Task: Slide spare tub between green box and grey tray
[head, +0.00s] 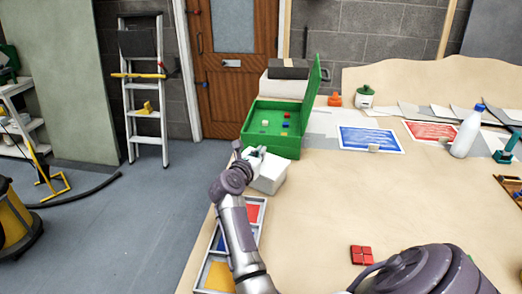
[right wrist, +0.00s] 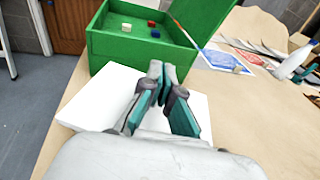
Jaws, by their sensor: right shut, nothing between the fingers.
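The green box (head: 271,145) stands open at the back left of the table, its lid raised on the right and several small cubes inside. It also shows in the right wrist view (right wrist: 130,50). The white spare tub (head: 270,176) is on the table just in front of it, between it and the grey tray (head: 263,203). The tray has red, blue and yellow areas and is partly hidden by my right arm. My right gripper (head: 256,152) is shut and empty at the tub. In the right wrist view its fingers (right wrist: 157,75) are over the white tub (right wrist: 90,98); I cannot tell whether they touch. My left gripper is not in view.
Blue (head: 370,140) and red (head: 431,133) panels lie at the back, with a white bottle (head: 466,134) to the right. Red tiles (head: 361,255) lie near the front. The middle of the table is clear. The table's left edge runs close beside the tray.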

